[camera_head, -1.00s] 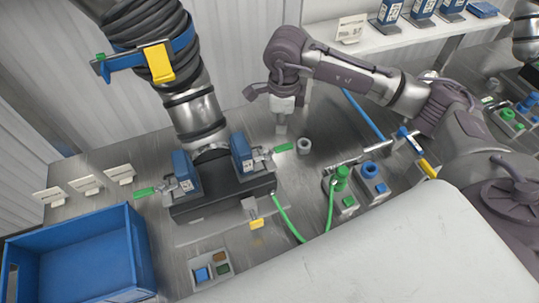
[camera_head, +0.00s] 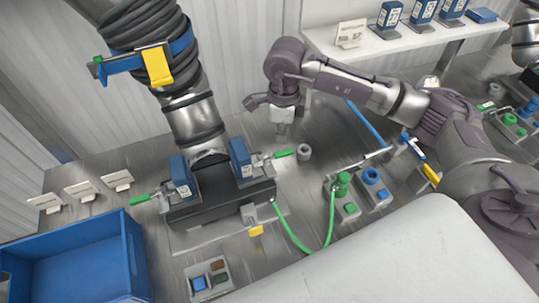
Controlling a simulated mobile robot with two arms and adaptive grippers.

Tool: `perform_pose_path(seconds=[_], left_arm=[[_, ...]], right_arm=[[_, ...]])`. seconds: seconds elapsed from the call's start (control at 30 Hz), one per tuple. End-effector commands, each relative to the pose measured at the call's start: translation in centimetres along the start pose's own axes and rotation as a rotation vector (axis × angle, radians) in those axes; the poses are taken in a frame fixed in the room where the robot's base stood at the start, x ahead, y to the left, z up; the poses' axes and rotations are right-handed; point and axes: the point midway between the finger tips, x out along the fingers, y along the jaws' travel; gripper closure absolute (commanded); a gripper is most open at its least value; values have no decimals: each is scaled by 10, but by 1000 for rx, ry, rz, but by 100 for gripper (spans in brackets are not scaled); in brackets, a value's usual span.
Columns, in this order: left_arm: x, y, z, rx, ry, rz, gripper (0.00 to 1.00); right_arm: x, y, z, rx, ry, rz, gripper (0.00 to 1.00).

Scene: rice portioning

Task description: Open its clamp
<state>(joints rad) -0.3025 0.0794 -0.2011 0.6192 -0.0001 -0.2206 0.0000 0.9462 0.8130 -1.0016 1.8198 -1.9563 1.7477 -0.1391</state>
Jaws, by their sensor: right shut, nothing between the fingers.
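A black base (camera_head: 222,205) stands on the metal table below a steel and black duct (camera_head: 192,110). Two blue blocks, left (camera_head: 181,175) and right (camera_head: 240,158), stand on its ends. Each has a metal clamp with a green handle, left (camera_head: 140,199) and right (camera_head: 283,153). A blue band (camera_head: 125,60) with a yellow latch (camera_head: 157,66) circles the duct higher up. My right gripper (camera_head: 283,133) is shut and empty, pointing down just behind the right green handle. I cannot tell whether they touch. My left gripper is not in view.
A grey ring (camera_head: 304,151) stands right of the handle. Green (camera_head: 343,190) and blue (camera_head: 371,180) fittings stand farther right. A green hose (camera_head: 292,235) loops in front. A blue bin (camera_head: 75,265) is at front left, near a small button box (camera_head: 208,279).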

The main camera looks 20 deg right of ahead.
Motion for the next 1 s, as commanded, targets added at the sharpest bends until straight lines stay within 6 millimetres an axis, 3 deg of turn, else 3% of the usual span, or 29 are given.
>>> perform_pose_path(seconds=[0.57,1.0], left_arm=[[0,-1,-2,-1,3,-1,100],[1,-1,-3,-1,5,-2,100]], right_arm=[[0,1,0,0,0,0,100],[0,20,-11,0,1,1,100]])
